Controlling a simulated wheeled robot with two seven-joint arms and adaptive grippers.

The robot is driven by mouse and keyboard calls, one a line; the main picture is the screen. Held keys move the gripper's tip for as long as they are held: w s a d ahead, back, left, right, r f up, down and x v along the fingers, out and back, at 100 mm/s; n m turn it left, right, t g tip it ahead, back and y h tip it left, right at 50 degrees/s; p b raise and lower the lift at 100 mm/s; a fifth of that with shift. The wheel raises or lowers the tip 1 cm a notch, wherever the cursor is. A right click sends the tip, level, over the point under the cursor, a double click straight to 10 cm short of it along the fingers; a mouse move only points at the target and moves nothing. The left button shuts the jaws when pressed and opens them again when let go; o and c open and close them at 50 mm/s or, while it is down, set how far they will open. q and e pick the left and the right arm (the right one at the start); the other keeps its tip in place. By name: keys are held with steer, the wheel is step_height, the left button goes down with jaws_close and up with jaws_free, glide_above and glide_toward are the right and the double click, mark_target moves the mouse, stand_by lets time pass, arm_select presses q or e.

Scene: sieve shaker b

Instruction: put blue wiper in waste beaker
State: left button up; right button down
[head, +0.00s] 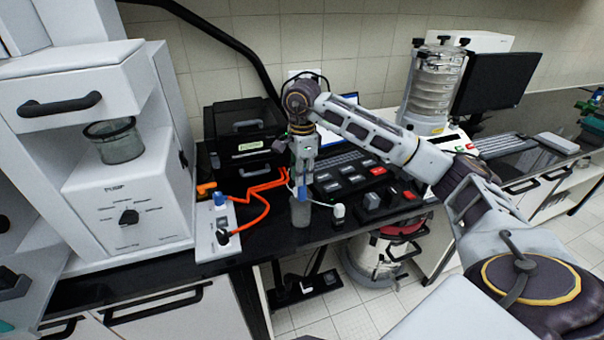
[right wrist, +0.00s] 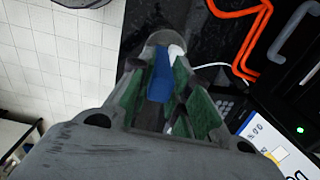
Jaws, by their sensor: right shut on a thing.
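My right gripper (head: 302,184) points down over the front edge of the black bench. It is shut on the blue wiper (head: 303,194), which also shows between the green finger pads in the right wrist view (right wrist: 160,78). A grey cylindrical beaker (head: 300,213), apparently the waste beaker, stands directly below the fingertips. Its round rim (right wrist: 160,37) shows just beyond the wiper's tip in the right wrist view. I cannot tell whether the wiper's lower end is inside the rim. My left gripper is not in view.
Orange tubing (head: 262,192) and a white power strip (head: 215,228) lie left of the beaker. A small white-topped item (head: 338,213) with a thin white line stands close right. A glass jar (head: 115,140) sits in the left machine. A sieve stack (head: 433,85) stands back right.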

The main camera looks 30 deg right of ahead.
steer(key=c, duration=1.3)
jaws_free()
steer(key=shift+r, duration=0.15)
steer(key=shift+r+p, duration=0.5)
steer(key=shift+r, duration=0.2)
step_height(320, 180, up, 5)
steer(key=shift+r, duration=0.2)
steer(key=shift+s+r+p, duration=0.1)
steer(key=shift+r+p, duration=0.65)
steer(key=shift+r, duration=2.3)
